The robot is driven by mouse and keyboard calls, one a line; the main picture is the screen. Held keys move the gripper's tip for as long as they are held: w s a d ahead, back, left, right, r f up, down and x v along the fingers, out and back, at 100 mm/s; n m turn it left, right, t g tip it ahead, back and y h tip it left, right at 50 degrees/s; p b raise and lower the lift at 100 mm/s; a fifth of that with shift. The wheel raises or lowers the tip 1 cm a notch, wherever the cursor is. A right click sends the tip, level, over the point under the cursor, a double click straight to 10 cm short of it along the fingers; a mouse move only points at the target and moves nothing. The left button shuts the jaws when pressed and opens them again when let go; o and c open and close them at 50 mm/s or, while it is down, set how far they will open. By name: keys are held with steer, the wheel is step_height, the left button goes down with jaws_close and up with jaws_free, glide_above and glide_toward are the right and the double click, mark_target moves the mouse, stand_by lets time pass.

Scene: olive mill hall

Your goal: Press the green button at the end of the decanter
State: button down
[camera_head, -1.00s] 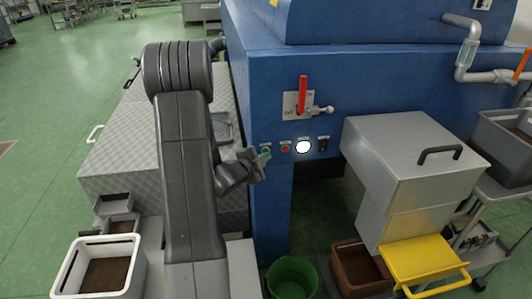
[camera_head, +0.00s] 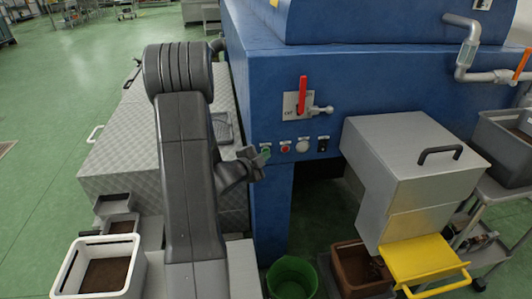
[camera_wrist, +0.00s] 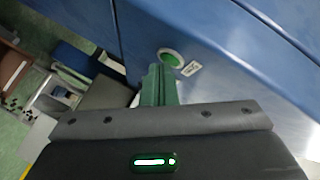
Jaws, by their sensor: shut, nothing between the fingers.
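The blue decanter housing (camera_head: 330,75) has a row of controls on its end face. The green button (camera_head: 266,149) is at the left of that row, partly behind my gripper (camera_head: 262,157). In the wrist view the green button (camera_wrist: 171,58) sits in a pale round ring with a small white label beside it. My gripper (camera_wrist: 158,70) is shut and empty, its greenish fingers just below and left of the button. Whether the tips touch the button or stand slightly apart cannot be told.
A red button (camera_head: 285,148), a dull whitish round lamp (camera_head: 302,146) and a black switch (camera_head: 323,144) sit to the right. A red-handled lever (camera_head: 303,95) is above them. A grey metal chute box (camera_head: 405,150) juts out at right. A green bucket (camera_head: 292,278) stands below.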

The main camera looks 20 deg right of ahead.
steer(key=shift+s, duration=0.1)
steer(key=shift+s+a+b, duration=0.15)
steer(key=shift+s+b, duration=0.35)
steer(key=shift+s, duration=0.15)
steer(key=s+b, duration=0.1)
steer(key=s, duration=0.1)
steer(key=s+a+b, duration=0.1)
steer(key=s, duration=0.2)
steer(key=shift+a, duration=0.1)
steer(key=shift+w, duration=0.1)
stand_by(0.5)
steer(key=p, duration=0.1)
steer(key=w+p, duration=0.1)
steer(key=shift+w+d+r+p, duration=0.2)
steer(key=shift+r+p, duration=0.05)
steer(key=shift+p, duration=0.1)
